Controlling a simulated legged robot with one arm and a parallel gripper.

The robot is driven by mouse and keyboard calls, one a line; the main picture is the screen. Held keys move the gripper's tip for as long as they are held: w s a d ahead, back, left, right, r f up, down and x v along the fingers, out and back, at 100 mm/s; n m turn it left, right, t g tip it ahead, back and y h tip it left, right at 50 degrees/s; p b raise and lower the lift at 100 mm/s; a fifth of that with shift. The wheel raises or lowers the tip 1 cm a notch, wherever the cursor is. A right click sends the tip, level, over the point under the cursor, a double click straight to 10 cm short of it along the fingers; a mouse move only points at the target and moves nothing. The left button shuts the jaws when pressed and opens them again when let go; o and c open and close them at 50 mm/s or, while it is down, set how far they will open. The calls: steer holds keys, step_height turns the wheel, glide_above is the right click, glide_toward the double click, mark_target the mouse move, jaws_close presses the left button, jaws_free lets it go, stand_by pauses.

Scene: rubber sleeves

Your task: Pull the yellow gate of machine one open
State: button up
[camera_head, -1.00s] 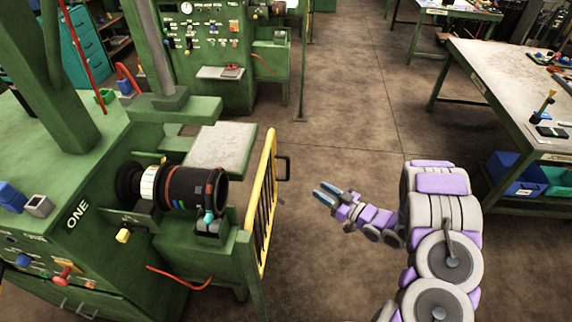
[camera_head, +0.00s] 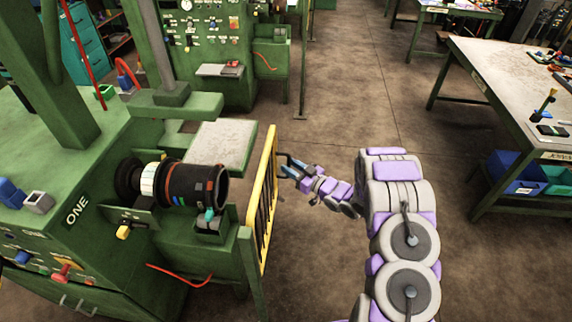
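The yellow gate (camera_head: 270,190) stands upright at the right side of the green machine marked ONE (camera_head: 85,222). It has a yellow frame with dark bars and a dark handle (camera_head: 283,155) on its right face. My gripper (camera_head: 290,169) is at the handle, its blue-grey fingers pointing left toward the gate. The fingers overlap the handle in the picture. I cannot tell whether they touch it or are closed on it.
A dark cylinder with coloured bands (camera_head: 195,186) is mounted on machine one. A second green machine (camera_head: 215,50) stands behind. A worktable (camera_head: 500,75) with blue and green bins below is at the right. The floor (camera_head: 350,110) between is clear.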

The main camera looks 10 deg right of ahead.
steer(key=shift+w, duration=0.95)
steer(key=shift+a, duration=0.55)
steer(key=shift+c, duration=0.4)
steer(key=c, duration=0.3)
steer(key=shift+d, duration=0.35)
jaws_close()
steer(key=shift+a, duration=0.15)
